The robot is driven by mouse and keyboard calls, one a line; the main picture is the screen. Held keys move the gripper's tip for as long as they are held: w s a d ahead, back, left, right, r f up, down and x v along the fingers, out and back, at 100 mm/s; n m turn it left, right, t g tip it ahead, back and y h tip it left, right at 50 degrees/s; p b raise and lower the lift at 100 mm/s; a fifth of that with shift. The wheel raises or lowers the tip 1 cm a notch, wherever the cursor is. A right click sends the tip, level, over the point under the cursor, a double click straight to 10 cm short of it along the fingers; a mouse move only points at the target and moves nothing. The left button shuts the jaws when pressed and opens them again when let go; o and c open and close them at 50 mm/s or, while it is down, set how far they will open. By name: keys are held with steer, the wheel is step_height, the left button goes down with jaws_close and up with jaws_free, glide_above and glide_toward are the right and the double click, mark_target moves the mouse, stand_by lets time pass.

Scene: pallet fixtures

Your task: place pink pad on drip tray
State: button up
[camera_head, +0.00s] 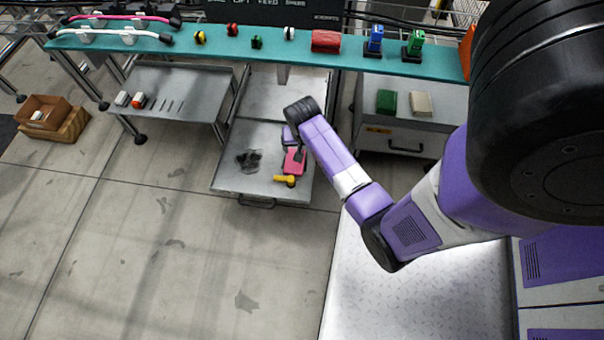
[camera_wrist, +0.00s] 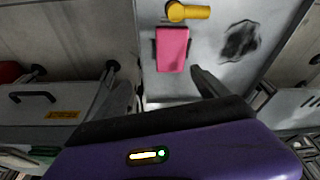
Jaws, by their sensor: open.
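The pink pad (camera_head: 294,161) lies flat on a low grey metal surface (camera_head: 228,177), which looks like a shallow tray with a dark oily stain (camera_head: 249,160). In the wrist view the pink pad (camera_wrist: 172,49) shows whole, with small dark bits at its sides. I cannot tell for sure whether this surface is the drip tray. My gripper (camera_head: 299,152) is open and empty, above and close to the pad's far end. In the wrist view one dark finger (camera_wrist: 205,82) reaches to the right of the pad; the other finger is not clear.
A yellow piece (camera_head: 285,180) lies just in front of the pad. A teal shelf (camera_head: 270,50) with several small objects runs behind. A grey cabinet (camera_head: 405,140) stands at right, a slotted metal table (camera_head: 180,85) at left. The floor at front left is clear.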

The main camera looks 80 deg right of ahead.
steer(key=s+a+r+n+t+y, duration=0.1)
steer(key=a+r+n+t, duration=0.3)
steer(key=a+r, duration=0.6)
steer(key=s+a+r+n+t+y, duration=0.1)
steer(key=s+a+r+n+t, duration=0.3)
steer(key=a+r, duration=0.6)
steer(key=s+a+r+n+t+y, duration=0.1)
steer(key=s+a+r+n+t, duration=0.1)
steer(key=a+r+n+t, duration=0.4)
steer(key=a+r, duration=0.4)
steer(key=a, duration=0.4)
steer(key=shift+s+r+n, duration=0.2)
steer(key=shift+s+n, duration=0.1)
steer(key=shift+s, duration=0.1)
